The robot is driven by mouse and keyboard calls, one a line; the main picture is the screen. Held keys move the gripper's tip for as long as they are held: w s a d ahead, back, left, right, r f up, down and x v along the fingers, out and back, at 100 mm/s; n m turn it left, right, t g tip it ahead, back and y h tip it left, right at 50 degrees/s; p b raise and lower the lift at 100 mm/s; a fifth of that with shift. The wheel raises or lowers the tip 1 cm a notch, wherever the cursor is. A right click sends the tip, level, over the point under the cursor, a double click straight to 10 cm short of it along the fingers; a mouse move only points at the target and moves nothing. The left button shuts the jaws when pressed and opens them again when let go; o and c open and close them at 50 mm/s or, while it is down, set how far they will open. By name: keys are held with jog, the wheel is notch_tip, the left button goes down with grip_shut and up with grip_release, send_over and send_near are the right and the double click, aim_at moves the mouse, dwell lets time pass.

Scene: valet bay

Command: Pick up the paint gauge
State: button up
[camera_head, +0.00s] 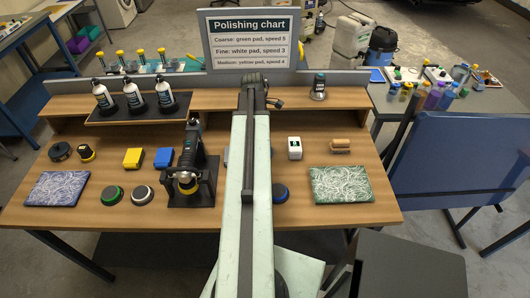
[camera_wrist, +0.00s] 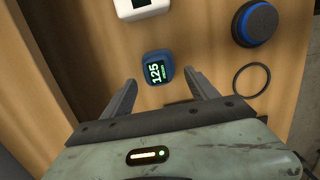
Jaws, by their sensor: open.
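The paint gauge (camera_wrist: 157,67) is a small blue device with a dark screen reading 125 in green. In the wrist view it lies on the wooden bench top. In the head view I cannot make it out; my arm covers the middle of the bench. My gripper (camera_wrist: 163,82) is open and empty. Its two fingers point toward the gauge, one to either side of its near end, with a gap on each side. Whether the fingertips are down at the gauge's height is hard to tell.
A white device (camera_wrist: 140,8) lies beyond the gauge, and also shows in the head view (camera_head: 295,148). A blue-banded round pad (camera_wrist: 255,22) and a thin black ring (camera_wrist: 252,80) are to the right. The polisher on its stand (camera_head: 188,170) stands left of my arm.

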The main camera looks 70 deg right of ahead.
jog(key=f+b, duration=0.1)
jog(key=f, duration=0.1)
jog(key=f+b, duration=0.4)
jog(key=shift+s+d+f, duration=0.15)
jog(key=shift+s+d, duration=0.2)
jog(key=shift+s, duration=0.05)
jog(key=shift+r, duration=0.2)
grip_shut()
notch_tip(320, 180, up, 10)
jog(key=p, duration=1)
jog(key=shift+r, duration=0.15)
